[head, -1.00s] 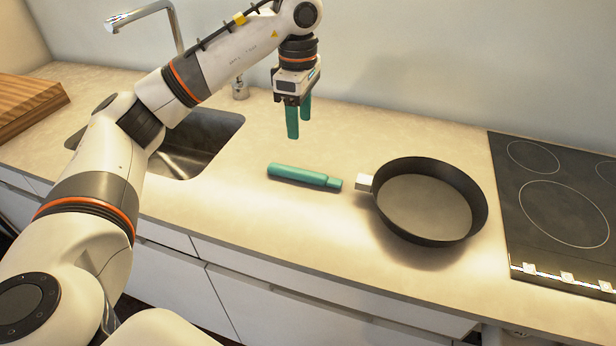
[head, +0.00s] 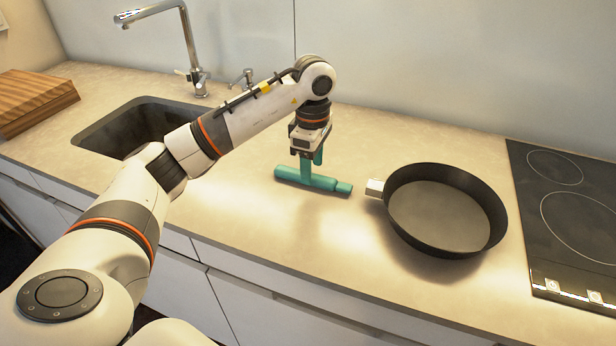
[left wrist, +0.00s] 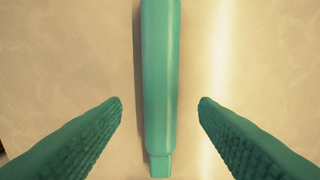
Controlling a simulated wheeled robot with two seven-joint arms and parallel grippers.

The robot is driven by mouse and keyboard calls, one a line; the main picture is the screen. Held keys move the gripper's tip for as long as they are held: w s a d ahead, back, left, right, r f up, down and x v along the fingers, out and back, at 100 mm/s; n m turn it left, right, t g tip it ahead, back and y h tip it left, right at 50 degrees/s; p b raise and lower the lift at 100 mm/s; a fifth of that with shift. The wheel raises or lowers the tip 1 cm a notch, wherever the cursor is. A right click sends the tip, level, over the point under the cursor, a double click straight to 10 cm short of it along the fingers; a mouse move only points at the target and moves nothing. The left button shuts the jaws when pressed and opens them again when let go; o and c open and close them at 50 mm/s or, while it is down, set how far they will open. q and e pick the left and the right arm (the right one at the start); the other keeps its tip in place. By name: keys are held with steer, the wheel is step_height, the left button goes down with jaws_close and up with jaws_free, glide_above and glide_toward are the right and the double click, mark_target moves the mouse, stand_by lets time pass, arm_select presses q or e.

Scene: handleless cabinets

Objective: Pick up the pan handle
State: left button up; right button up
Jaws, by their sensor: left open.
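The pan handle (head: 326,183) is a teal bar lying on the counter, detached, its narrow end toward the pan. The black pan (head: 445,210) sits to its right, with a short pale metal stub (head: 375,187) facing the handle. My left gripper (head: 312,168) points down at the handle, its teal fingers open. In the left wrist view the handle (left wrist: 161,75) runs lengthwise midway between the two spread fingertips (left wrist: 160,103), with a gap on each side. Part of the handle is hidden behind a finger in the head view. My right gripper is not in view.
A sink (head: 140,125) with a tall faucet (head: 190,50) lies to the left, and a wooden board (head: 32,100) is at the far left. A black cooktop (head: 570,225) is at the right. The counter in front of the handle is clear.

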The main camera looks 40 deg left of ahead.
arm_select(q)
step_height(320, 180, down, 2)
steer(key=shift+c, duration=0.4)
steer(key=shift+r, duration=0.1)
jaws_close()
